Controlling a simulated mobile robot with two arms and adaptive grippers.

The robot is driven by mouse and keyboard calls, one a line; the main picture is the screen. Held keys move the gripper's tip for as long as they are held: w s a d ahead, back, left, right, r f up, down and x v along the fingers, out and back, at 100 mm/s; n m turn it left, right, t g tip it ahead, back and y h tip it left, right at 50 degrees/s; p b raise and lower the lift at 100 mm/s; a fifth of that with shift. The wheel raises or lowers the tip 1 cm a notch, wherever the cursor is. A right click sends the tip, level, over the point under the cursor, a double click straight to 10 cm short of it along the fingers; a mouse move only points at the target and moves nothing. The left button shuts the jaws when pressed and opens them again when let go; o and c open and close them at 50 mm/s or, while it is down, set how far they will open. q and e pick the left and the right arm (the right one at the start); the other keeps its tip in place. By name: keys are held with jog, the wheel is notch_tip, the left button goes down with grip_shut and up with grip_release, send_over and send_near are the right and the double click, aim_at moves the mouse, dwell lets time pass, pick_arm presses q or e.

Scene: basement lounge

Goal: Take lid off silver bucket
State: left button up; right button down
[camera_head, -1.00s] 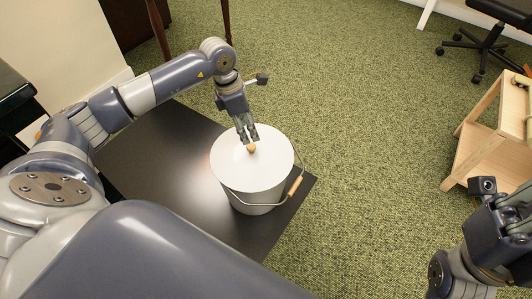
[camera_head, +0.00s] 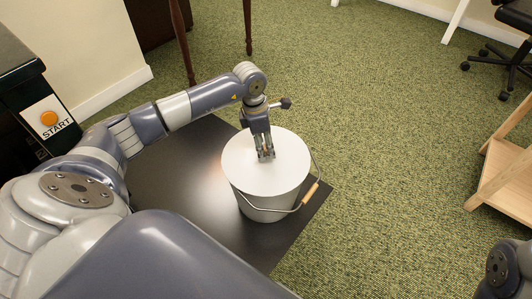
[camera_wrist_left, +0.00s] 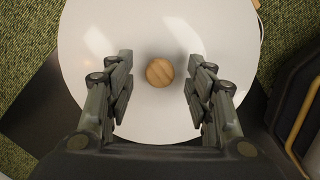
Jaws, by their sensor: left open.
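The silver bucket (camera_head: 262,208) stands upright on a black table, with its white lid (camera_head: 290,160) on top. The lid has a round wooden knob (camera_wrist_left: 159,72), seen from above in the left wrist view between the fingers. My left gripper (camera_head: 266,155) points down over the lid's middle, open, with a finger on each side of the knob and a gap to it on both sides. In the head view the fingers largely hide the knob. My right gripper is out of the head view; only part of my right arm shows at the lower right.
The black table (camera_head: 175,185) has bare room left of the bucket. The wire handle with its wooden grip (camera_head: 311,194) hangs at the bucket's right side. A wooden stand (camera_head: 505,175) is at the far right on green carpet. A START button box (camera_head: 48,118) is at the left.

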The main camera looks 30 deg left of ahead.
pick_arm(q)
jog(key=shift+w+f, duration=0.1)
jog(key=shift+f, duration=0.4)
grip_shut()
jog(key=shift+r, duration=0.1)
